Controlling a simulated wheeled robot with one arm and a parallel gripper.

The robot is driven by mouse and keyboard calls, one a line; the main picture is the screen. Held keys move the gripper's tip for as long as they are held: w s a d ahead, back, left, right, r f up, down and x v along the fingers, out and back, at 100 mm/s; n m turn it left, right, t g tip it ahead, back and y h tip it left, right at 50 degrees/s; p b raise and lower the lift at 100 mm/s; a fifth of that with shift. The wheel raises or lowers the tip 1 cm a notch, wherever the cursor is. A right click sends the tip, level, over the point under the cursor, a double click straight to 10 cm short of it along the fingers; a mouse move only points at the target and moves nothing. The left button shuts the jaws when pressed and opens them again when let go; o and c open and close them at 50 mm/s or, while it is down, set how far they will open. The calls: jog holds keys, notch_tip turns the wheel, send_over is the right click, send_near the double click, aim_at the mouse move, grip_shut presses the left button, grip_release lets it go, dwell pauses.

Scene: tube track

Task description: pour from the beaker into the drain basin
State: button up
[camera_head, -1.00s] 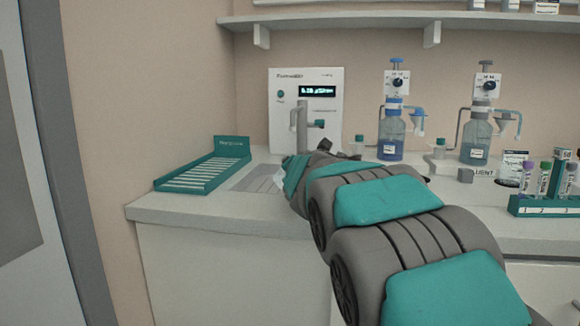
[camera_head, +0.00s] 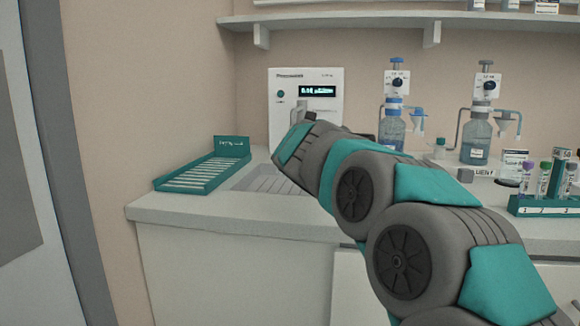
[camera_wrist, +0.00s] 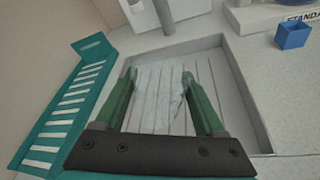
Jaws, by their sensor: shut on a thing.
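My gripper (camera_wrist: 160,98) is shut on the clear beaker (camera_wrist: 158,94), which shows as a pale, see-through shape between the two green fingers in the wrist view. Its outline is faint; I cannot tell its tilt or how much liquid is in it. The drain basin (camera_wrist: 243,95) is a shallow grey recess with a slatted floor, and the beaker is over it in this view. In the head view the basin (camera_head: 262,180) shows partly, left of my arm. My arm hides the gripper and beaker there.
A teal slotted rack (camera_head: 205,172) stands left of the basin. A white dispenser unit with a display (camera_head: 318,92) stands behind. Two pump bottles (camera_head: 391,130) and a teal tube rack (camera_head: 540,205) are to the right. A small blue cup (camera_wrist: 292,35) shows in the wrist view.

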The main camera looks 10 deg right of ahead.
jog(key=shift+w+a+r+n+h, duration=0.15)
jog(key=shift+a+n+h, duration=0.15)
jog(key=shift+a+n, duration=0.35)
jog(key=shift+w+a+f+n+h, duration=0.1)
jog(key=shift+w+a+n+h, duration=0.05)
jog(key=shift+a+n, duration=0.3)
jog(key=shift+w+a+f+n+h, duration=0.1)
jog(key=shift+a+n+h, duration=0.1)
jog(key=shift+n, duration=0.3)
jog(key=shift+a+r+n+h, duration=0.1)
jog(key=shift+a+n+h, duration=0.05)
jog(key=shift+n+h, duration=0.15)
